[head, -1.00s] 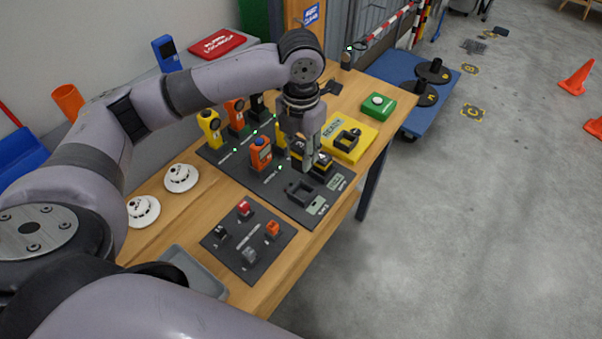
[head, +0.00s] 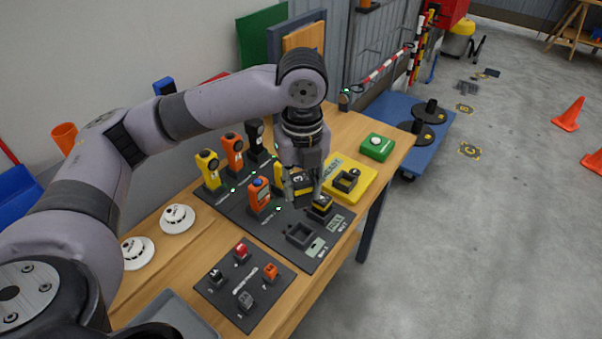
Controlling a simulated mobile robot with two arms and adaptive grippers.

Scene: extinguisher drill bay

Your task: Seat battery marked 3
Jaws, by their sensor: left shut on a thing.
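My left gripper (head: 305,189) is shut on a dark battery with a pale 3 (head: 297,179), over the far right part of the dark board (head: 262,222). I cannot tell whether the battery touches anything below. A black and yellow battery (head: 321,206) sits on the board just right of and below the gripper. A dark square socket (head: 301,234) nearer the front stands empty. The fingers and wrist partly hide the held battery and what lies behind it. My right gripper is not in view.
Upright yellow, orange and black devices (head: 233,155) stand on the board left of the gripper. A yellow station (head: 348,178) and a green box with a white button (head: 376,146) are to the right. A smaller dark plate (head: 243,303) with colored pieces lies in front.

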